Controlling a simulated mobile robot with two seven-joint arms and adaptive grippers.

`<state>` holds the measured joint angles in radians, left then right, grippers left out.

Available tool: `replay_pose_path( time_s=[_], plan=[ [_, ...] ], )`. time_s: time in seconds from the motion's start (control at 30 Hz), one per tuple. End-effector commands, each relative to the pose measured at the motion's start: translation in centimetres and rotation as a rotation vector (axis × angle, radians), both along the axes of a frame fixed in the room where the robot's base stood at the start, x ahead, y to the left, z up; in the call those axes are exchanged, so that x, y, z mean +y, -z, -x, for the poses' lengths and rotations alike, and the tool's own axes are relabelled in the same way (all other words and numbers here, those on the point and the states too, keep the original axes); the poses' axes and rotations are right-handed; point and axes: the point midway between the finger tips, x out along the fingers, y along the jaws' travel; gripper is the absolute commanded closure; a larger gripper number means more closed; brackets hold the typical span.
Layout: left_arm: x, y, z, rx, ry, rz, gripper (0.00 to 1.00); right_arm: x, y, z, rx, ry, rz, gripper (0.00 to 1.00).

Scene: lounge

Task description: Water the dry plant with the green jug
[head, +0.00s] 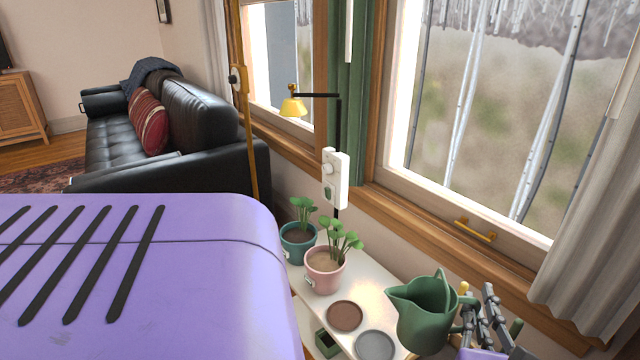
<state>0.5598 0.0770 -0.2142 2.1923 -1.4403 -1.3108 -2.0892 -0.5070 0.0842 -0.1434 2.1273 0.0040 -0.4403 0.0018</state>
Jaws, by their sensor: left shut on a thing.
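The green jug (424,316) is at the lower right of the head view, roughly upright, with its spout pointing left. My left gripper (468,318) is shut on the jug at its right, handle side. Whether the jug touches the shelf below is hard to tell. A plant in a pink pot (325,277) stands to the left of the jug; its soil looks pale brown. A second plant in a teal pot (298,246) stands behind it, with darker soil. Both have green leaves. My right gripper is not in view.
The white shelf (374,290) under the window holds a brown saucer (345,316), a grey saucer (375,346) and a small dark green square container (327,343). A white curtain (590,250) hangs at right.

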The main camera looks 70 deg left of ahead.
Motion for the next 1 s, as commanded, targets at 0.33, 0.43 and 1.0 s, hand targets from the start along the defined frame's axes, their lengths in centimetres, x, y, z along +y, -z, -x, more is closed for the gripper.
replay_pose_path(
  time_s=[0.33, 0.43, 1.0],
  plan=[
    [11.5, 4.1, -5.2, 0.001, 0.063, -0.008, 1.0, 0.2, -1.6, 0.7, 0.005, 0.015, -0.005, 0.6],
    [14.9, 5.3, -6.0, 0.001, 0.085, -0.008, 1.0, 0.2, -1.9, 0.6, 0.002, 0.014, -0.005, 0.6],
    [30.2, 13.8, -7.6, 0.006, 0.244, -0.003, 1.0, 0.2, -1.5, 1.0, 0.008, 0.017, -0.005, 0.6]
  ],
)
